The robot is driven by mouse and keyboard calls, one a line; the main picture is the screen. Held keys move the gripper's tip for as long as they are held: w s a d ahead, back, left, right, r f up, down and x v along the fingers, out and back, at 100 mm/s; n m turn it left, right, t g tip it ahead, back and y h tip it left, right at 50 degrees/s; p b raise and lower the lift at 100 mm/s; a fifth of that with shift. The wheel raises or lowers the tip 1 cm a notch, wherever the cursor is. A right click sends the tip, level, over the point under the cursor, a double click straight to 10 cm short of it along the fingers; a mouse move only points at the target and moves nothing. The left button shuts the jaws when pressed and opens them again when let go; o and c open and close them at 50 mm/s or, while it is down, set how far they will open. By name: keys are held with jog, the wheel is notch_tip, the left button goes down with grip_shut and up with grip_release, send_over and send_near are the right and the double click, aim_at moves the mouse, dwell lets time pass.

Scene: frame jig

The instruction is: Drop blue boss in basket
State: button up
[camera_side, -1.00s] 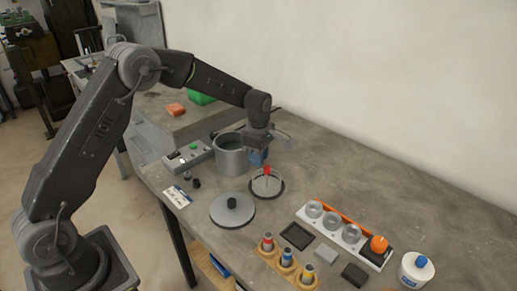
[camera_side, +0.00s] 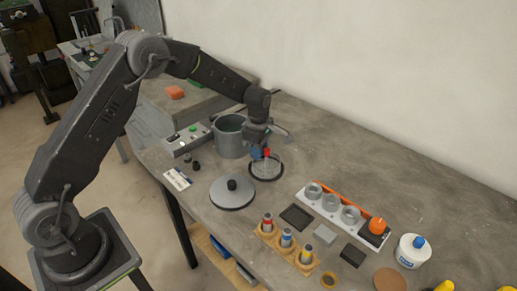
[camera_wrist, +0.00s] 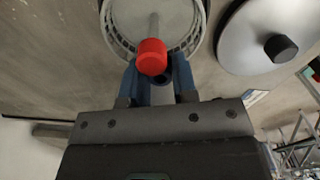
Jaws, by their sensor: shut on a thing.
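The round basket (camera_side: 282,172) stands on the bench with a rod and red knob (camera_side: 267,152) rising from it. In the wrist view the slotted rim of the basket (camera_wrist: 113,34) lies just beyond my fingers, and the red knob (camera_wrist: 151,57) hangs in front of them. My gripper (camera_side: 258,149) is over the back left side of the basket, shut on the blue boss (camera_side: 256,154).
A grey pot (camera_side: 229,146) stands just left of the basket, and its lid (camera_side: 218,194) lies in front. A rack of colored pegs (camera_side: 286,247), a dark tray (camera_side: 296,217) and a white strip with cups (camera_side: 331,205) are to the right. Bench behind the basket is clear.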

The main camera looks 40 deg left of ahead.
jog(key=o, duration=1.2)
jog(key=shift+c, duration=0.2)
jog(key=shift+r, duration=4.05)
jog(key=shift+r, duration=0.15)
jog(key=s+d+r+m+t, duration=0.3)
jog(key=s+r+m, duration=0.7)
jog(key=s+r, duration=0.5)
jog(key=s+d+m+t, duration=0.2)
jog(key=s+m, duration=0.9)
jog(key=s, duration=0.5)
jog(key=shift+s+f+m+t, duration=0.25)
jog(key=shift+s+m+t, duration=0.05)
